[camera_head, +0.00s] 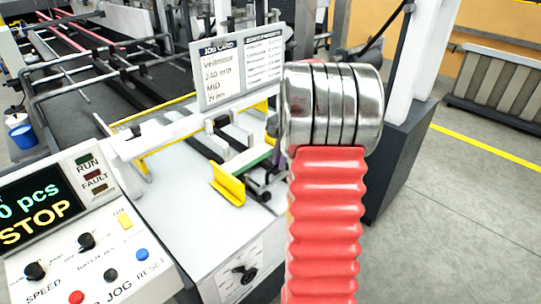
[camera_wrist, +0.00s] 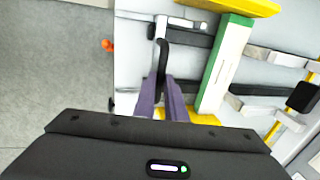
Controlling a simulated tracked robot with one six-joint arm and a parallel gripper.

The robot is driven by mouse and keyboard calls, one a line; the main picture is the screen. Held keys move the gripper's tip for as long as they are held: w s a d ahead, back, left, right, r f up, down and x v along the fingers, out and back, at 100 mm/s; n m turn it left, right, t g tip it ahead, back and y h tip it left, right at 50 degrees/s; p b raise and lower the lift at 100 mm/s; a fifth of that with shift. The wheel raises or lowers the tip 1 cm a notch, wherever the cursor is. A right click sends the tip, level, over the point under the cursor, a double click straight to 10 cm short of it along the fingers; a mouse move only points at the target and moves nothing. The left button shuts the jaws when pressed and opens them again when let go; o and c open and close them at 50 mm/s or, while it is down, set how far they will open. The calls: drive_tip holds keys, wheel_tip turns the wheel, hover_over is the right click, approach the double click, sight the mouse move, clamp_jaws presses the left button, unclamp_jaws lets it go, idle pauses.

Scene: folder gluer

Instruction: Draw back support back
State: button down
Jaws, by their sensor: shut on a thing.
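My gripper (camera_wrist: 163,92) shows two purple fingers in the wrist view, shut on a black upright handle (camera_wrist: 165,52). The handle stands beside a green and white bar (camera_wrist: 222,65), which has a yellow plate (camera_wrist: 242,6) at its upper end. I take this bar and plate to be the back support. In the head view the yellow plate (camera_head: 228,186) and the green-edged bar (camera_head: 252,158) lie on the white machine table.
A job card (camera_head: 238,70) stands behind the bar. The control panel (camera_head: 75,235) with its STOP display is at the lower left. Yellow rails (camera_head: 160,115) and grey bars lie across the table. Grey floor (camera_head: 450,215) is open at the right.

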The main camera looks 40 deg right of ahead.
drive_tip(key=s, duration=0.6)
drive_tip(key=shift+s+d, duration=0.2)
drive_tip(key=shift+s, duration=0.15)
drive_tip(key=c, duration=1.9)
unclamp_jaws()
drive_tip(key=shift+s, duration=0.1)
drive_tip(key=shift+o, duration=0.4)
drive_tip(key=shift+r, duration=0.1)
wheel_tip(320, 180, up, 13)
drive_tip(key=s, duration=0.2)
drive_tip(key=shift+s+r, duration=0.15)
drive_tip(key=shift+s, duration=0.1)
